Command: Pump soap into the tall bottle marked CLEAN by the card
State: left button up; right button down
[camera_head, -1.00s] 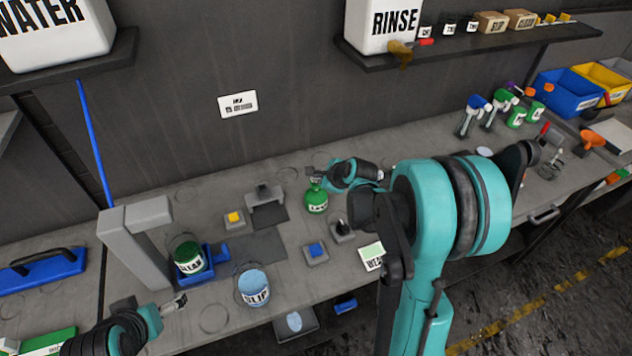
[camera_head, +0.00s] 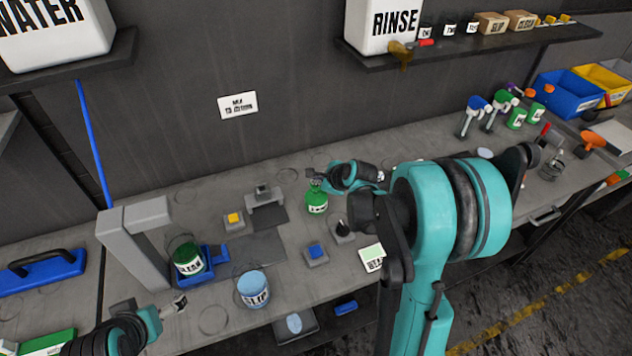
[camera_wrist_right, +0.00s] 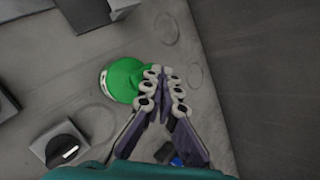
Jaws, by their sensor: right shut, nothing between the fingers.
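A dark green container with a white label reading roughly CLEAN (camera_head: 188,258) stands in a blue holder beside a grey arch. A round green bottle (camera_head: 316,201) with a pale label stands further right on the bench. It also shows in the right wrist view (camera_wrist_right: 122,78). My right gripper (camera_head: 314,176) is shut and empty at the green bottle's top. A printed card (camera_head: 238,104) hangs on the wall.
A light blue SLIP container (camera_head: 253,288) stands near the front edge. A small card (camera_head: 372,257) lies close to my right arm.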

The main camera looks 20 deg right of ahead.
jog(key=shift+r+p, duration=0.8)
jog(key=shift+r, duration=0.35)
notch_tip(320, 180, up, 5)
jog(key=p, duration=0.3)
jog(key=shift+p, duration=0.3)
